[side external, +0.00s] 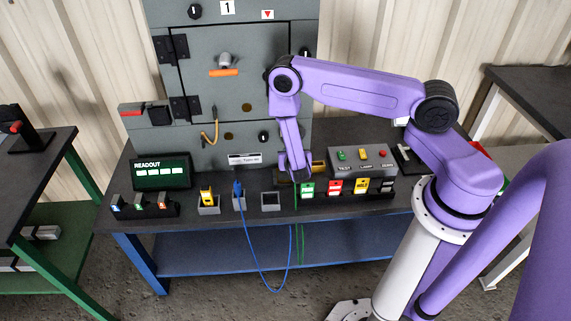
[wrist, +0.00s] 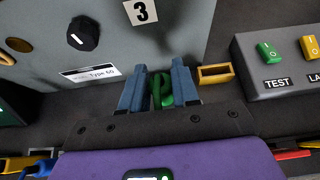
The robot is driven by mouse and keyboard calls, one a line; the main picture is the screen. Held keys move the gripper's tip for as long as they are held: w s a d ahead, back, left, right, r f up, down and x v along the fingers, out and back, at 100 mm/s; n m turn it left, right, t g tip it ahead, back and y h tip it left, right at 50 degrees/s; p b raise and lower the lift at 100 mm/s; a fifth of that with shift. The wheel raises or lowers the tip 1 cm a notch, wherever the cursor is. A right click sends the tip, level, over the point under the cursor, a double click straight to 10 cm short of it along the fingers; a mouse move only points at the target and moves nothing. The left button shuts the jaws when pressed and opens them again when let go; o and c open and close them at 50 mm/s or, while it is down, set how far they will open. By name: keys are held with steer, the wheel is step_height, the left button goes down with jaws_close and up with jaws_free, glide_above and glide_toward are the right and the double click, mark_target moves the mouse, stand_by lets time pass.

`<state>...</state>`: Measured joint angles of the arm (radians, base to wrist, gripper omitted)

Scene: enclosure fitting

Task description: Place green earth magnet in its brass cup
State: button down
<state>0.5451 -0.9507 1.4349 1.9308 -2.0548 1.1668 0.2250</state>
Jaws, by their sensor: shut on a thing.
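My gripper (wrist: 159,88) is shut on the green earth magnet (wrist: 161,91), which shows as a green loop between its two blue-grey fingers. In the side external view my gripper (side external: 295,174) points down over the back of the bench, in front of the grey cabinet. The magnet is mostly hidden there, and a green cable (side external: 297,225) hangs below the gripper past the bench edge. A rectangular brass cup (wrist: 215,74) with a dark opening lies just right of the fingers in the wrist view, apart from them.
A grey control box (side external: 360,160) with coloured switches stands right of the gripper. Coloured blocks (side external: 335,187) stand in front of it. Small grey holders, one with a blue plug (side external: 238,188) and its cable, stand left. The cabinet (side external: 235,80) rises close behind.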

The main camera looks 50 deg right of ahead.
steer(key=w+f, duration=0.3)
steer(key=f, duration=0.1)
steer(key=shift+w+d, duration=0.1)
steer(key=shift+d, duration=0.2)
steer(key=shift+f, duration=1.4)
steer(key=shift+f, duration=0.1)
steer(key=c, duration=0.8)
jaws_free()
